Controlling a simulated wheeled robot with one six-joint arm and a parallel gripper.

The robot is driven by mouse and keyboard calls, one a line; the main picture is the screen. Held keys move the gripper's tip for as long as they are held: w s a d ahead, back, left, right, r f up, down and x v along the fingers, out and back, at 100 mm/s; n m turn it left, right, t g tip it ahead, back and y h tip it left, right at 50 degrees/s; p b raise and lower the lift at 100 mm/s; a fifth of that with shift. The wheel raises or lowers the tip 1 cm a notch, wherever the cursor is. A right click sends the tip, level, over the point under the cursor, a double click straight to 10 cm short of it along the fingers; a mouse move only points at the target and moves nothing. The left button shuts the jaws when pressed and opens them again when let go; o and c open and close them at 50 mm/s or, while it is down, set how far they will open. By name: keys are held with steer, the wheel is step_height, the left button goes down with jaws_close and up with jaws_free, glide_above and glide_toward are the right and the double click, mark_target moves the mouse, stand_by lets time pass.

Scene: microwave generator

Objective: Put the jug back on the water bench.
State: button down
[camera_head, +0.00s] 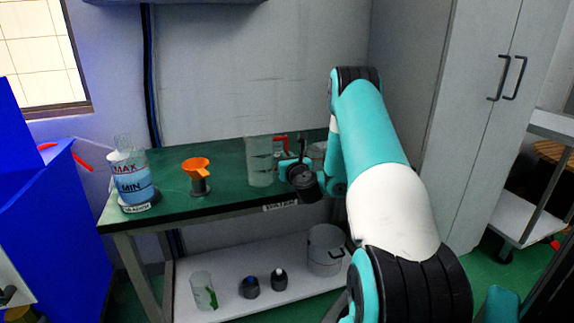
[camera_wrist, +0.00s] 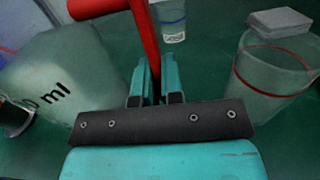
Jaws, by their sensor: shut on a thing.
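The jug (camera_head: 259,160) is a clear, pale container with a red handle (camera_head: 281,141). It is at the middle of the green-topped bench (camera_head: 225,170), upright in the head view; I cannot tell whether its base touches the top. In the wrist view the jug (camera_wrist: 65,80), with "ml" lettering, is left of my gripper (camera_wrist: 153,82). My gripper is shut on the upright part of its red handle (camera_wrist: 145,40). In the head view my gripper (camera_head: 287,165) is just right of the jug. The bench's front label (camera_head: 281,206) is too small to read.
A MAX/MIN container (camera_head: 132,180) and an orange funnel (camera_head: 197,172) stand left of the jug. A clear beaker with a red band (camera_wrist: 270,70) is close right of my gripper. A small glass (camera_wrist: 172,22) and a pale block (camera_wrist: 279,22) are farther back.

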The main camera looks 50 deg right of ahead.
steer(key=c, duration=1.7)
jaws_free()
steer(key=shift+f, duration=0.15)
steer(key=o, duration=0.4)
steer(key=shift+o, duration=0.2)
